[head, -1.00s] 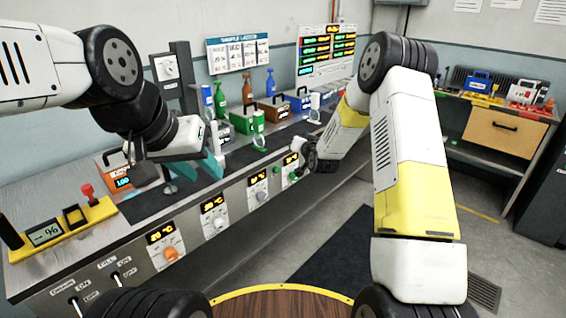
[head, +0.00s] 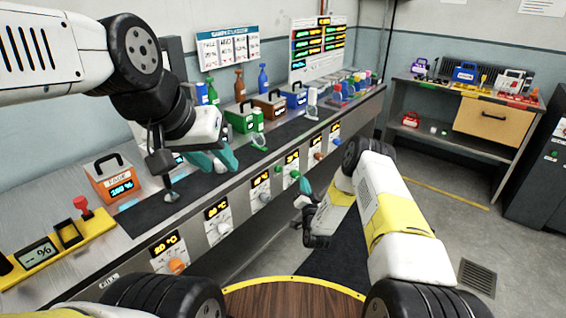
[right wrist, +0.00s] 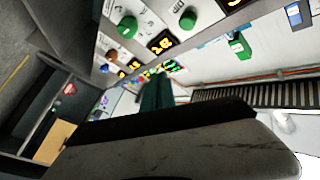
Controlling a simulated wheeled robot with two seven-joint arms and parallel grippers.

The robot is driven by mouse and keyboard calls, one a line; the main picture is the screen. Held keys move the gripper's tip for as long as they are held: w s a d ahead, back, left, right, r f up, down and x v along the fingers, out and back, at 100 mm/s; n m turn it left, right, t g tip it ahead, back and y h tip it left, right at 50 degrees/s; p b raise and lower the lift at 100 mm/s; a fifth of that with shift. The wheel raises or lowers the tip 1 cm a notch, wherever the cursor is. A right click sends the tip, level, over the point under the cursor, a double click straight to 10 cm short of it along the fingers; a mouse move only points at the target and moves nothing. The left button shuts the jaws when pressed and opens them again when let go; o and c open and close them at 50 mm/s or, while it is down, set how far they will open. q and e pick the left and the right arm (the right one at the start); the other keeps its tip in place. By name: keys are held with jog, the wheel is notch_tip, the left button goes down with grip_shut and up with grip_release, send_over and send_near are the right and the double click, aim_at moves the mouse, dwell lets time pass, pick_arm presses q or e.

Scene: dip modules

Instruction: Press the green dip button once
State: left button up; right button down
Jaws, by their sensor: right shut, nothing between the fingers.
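The green dip button (head: 281,170) is a small green cap on the front panel, left of a green knob (head: 294,174) under a yellow-lit display. In the right wrist view the button (right wrist: 188,20) is near the top, and the green knob (right wrist: 127,27) is to its left. My right gripper (head: 305,187) is in front of the panel, just right of and below the green knob; its teal fingers (right wrist: 155,95) are together and empty. I see no contact with the button. My left gripper (head: 218,160) is over the bench top, its teal fingers apart and nothing visible between them.
The bench front carries several displays and knobs, including an orange knob (head: 176,266). A green box (head: 243,118) and an orange box (head: 112,180) stand on top. A second bench (head: 465,115) is at the back right. Open floor lies right of the panel.

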jog(key=w+a, duration=0.5)
jog(key=a, duration=0.2)
dwell(0.5)
jog(key=shift+w+a, duration=0.15)
dwell(1.8)
jog(key=shift+w+a, duration=0.2)
jog(key=shift+a, duration=0.05)
jog(key=shift+w+a, duration=0.3)
jog(key=shift+a, duration=0.25)
dwell(0.8)
jog(key=shift+d, duration=0.15)
jog(key=shift+s+d, duration=0.6)
jog(key=shift+d, duration=0.1)
jog(key=shift+s+d, duration=0.75)
jog(key=shift+d, duration=0.3)
jog(key=shift+s+d, duration=0.7)
jog(key=shift+d, duration=0.3)
